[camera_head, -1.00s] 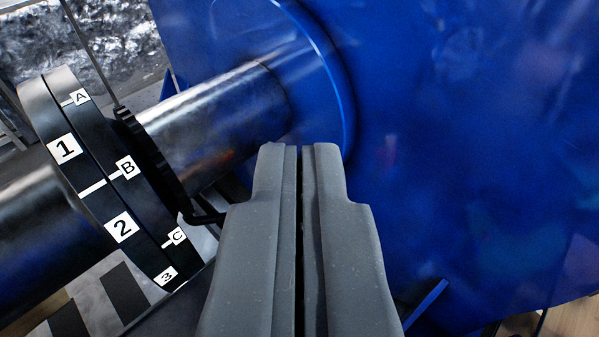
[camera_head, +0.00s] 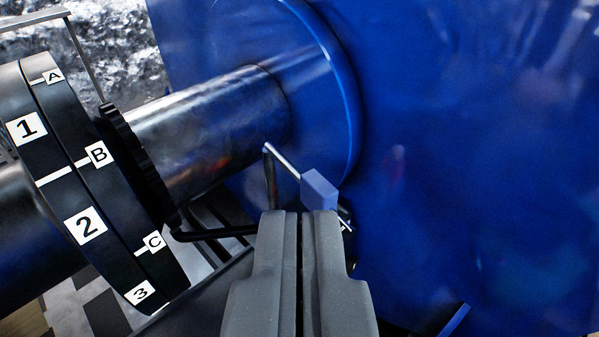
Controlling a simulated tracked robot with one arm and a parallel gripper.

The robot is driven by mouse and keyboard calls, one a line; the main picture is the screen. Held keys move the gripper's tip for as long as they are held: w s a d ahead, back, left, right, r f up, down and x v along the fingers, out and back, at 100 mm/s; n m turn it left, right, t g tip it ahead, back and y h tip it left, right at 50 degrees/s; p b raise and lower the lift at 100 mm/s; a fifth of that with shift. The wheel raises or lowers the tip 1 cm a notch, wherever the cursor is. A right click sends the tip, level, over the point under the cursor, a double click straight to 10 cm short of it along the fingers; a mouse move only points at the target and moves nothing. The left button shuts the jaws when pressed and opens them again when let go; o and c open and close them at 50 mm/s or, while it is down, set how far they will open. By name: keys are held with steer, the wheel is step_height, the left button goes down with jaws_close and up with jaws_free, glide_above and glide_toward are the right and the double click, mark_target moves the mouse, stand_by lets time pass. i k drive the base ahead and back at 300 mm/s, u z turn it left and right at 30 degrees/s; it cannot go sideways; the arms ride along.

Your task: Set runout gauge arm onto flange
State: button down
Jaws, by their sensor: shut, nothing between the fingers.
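The flange (camera_head: 110,187) is a pair of dark discs at the left, with white labels 1, 2, 3 on one disc and A, B, C on the other. A dark toothed ring (camera_head: 130,150) sits beside it around the shaft. A bent black rod (camera_head: 215,234) runs right from near the ring, with a thin upright and a silver rod (camera_head: 283,161) leading to a blue block (camera_head: 318,190). This looks like the runout gauge arm; its lower part is hidden behind my gripper. My gripper (camera_head: 300,214) is shut and empty, its tips just below the block in the picture. Contact cannot be told.
A steel shaft (camera_head: 215,115) runs from the flange into a round blue collar (camera_head: 325,100) on a large blue housing (camera_head: 470,150), which fills the right side. A thin metal post (camera_head: 82,58) stands behind the flange at upper left.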

mark_target(316, 193)
steer(key=k, duration=0.5)
steer(key=u, duration=1.1)
steer(key=i, duration=0.9)
steer(key=z, duration=1.5)
steer(key=i, duration=0.5)
steer(key=u, duration=0.1)
